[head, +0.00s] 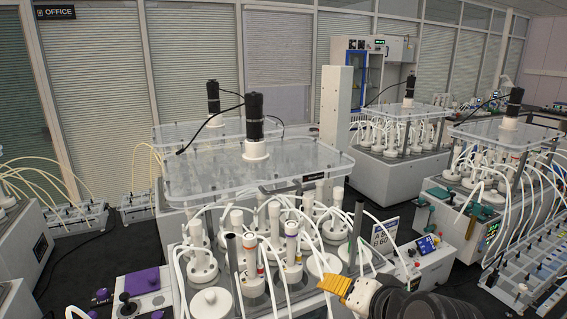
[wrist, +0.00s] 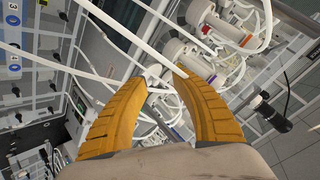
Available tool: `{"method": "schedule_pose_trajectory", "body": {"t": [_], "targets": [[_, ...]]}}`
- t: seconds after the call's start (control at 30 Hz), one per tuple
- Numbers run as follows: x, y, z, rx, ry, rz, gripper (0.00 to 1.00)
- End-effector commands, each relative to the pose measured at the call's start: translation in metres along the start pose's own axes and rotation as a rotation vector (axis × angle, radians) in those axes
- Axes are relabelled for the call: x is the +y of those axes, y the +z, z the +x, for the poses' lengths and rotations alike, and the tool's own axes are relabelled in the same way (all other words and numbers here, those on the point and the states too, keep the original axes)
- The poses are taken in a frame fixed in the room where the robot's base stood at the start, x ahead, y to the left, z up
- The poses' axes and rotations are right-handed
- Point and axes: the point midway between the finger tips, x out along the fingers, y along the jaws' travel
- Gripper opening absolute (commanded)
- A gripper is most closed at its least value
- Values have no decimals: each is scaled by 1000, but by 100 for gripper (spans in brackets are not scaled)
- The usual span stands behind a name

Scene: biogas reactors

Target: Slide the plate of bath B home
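A clear plate (head: 215,178) with a black motor on a white collar (head: 255,125) stands level above the nearest bath. White-capped reactor bottles (head: 292,243) with pale tubes stand in that bath, in front of the plate. A small sign (head: 383,236) at its right shows letters and numbers, too small to read surely; I cannot tell which bath is B. My gripper (head: 337,287), with yellow fingers, is at the lower right, near the bath's front right corner. In the wrist view its fingertips (wrist: 161,80) are apart, with white tubes beyond them and nothing clearly held.
More baths with clear plates (head: 505,133) stand at the right and behind. A tube rack (head: 530,270) stands at the right edge. Dark floor (head: 85,260) is open at the left.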

Motion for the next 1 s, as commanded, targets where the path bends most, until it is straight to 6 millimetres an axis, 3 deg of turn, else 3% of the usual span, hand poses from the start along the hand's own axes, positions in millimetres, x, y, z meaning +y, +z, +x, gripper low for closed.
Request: {"method": "schedule_pose_trajectory", "body": {"t": [0.03, 0.1, 0.2, 0.3, 0.43, 0.63, 1.0], "targets": [[-35, -24, -6, 20, -60, 87, 32], [-68, -45, -5, 45, -144, 224, 32], [-105, -71, -6, 70, -246, 408, 32], [-130, -90, -6, 85, -323, 560, 32], [-146, -104, -6, 92, -380, 682, 32], [-151, -109, 4, 94, -401, 730, 32], [-173, -123, 68, 94, -400, 726, 32]]}}
